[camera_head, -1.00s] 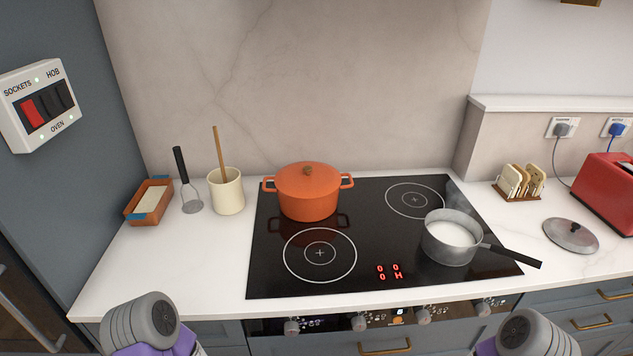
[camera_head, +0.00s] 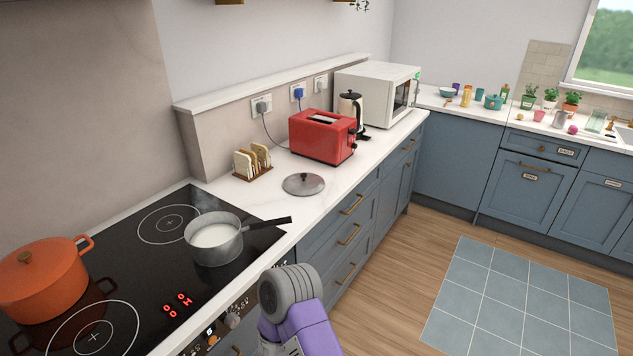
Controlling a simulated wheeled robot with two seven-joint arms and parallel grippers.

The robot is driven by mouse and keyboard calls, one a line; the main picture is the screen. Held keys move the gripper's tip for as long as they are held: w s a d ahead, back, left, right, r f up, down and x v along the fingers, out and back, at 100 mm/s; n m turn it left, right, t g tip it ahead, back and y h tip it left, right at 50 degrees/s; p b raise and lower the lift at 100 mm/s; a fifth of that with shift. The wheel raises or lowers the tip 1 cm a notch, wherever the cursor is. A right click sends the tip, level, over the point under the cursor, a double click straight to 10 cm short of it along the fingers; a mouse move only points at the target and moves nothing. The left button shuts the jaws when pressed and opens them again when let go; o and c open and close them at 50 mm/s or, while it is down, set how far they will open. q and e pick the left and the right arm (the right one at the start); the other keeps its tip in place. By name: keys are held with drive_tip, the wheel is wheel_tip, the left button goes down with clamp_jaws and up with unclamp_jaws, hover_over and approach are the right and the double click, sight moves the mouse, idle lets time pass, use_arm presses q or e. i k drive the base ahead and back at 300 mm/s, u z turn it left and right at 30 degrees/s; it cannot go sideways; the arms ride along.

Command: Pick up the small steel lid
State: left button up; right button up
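The small steel lid (camera_head: 304,184) lies flat on the white counter in the head view, with its dark knob facing up. It sits to the right of the hob, in front of the toast rack and the red toaster. One of my arms shows at the bottom middle, in front of the counter edge and apart from the lid. Its gripper fingers are not visible. My other arm is out of the picture.
A steel saucepan (camera_head: 214,239) of white liquid steams on the hob (camera_head: 150,285), its handle pointing towards the lid. An orange pot (camera_head: 42,281) stands at the left. The toast rack (camera_head: 252,163) and red toaster (camera_head: 322,138) stand behind the lid. Floor is clear at the right.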

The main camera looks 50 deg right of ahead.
sight(302, 184)
drive_tip(key=z, duration=1.5)
